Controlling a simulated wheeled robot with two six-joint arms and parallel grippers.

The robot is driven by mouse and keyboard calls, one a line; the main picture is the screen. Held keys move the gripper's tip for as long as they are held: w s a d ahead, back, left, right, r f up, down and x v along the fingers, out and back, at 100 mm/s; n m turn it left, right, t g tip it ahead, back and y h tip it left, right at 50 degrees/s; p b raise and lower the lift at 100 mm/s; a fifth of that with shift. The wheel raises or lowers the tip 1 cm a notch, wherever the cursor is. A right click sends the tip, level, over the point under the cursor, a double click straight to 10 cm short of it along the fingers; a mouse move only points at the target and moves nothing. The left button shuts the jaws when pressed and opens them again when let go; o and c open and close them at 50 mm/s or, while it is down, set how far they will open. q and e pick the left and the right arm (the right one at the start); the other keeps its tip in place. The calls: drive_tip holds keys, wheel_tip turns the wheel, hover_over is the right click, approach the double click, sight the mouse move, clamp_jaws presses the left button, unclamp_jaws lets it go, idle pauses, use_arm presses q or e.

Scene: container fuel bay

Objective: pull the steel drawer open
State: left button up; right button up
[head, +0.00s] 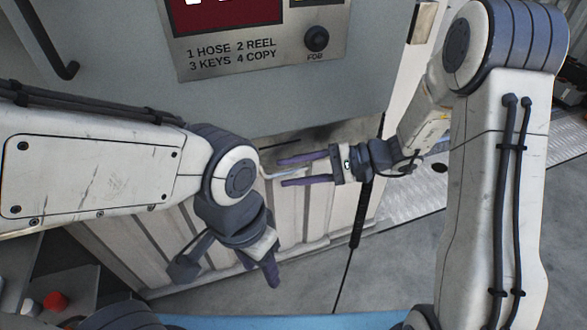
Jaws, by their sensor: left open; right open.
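The steel drawer (345,131) shows only in part, as a dull metal face below the grey cabinet, and my grippers and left arm cover some of it. A pale thin bar (275,174), which looks like its handle, sticks out in front. My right gripper (282,172) comes in from the right and is open, with one purple finger above the bar and one below it. I cannot tell whether the fingers touch the bar. My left gripper (267,272) is open and empty, pointing down in front of the ribbed white wall, lower than the bar.
The grey cabinet (300,97) carries a sign panel with a black knob (316,38) and a dark handle (65,68) at its upper left. A ribbed white wall (320,205) stands below. A red-capped item (55,301) is at the lower left.

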clamp_jaws()
idle(1.4)
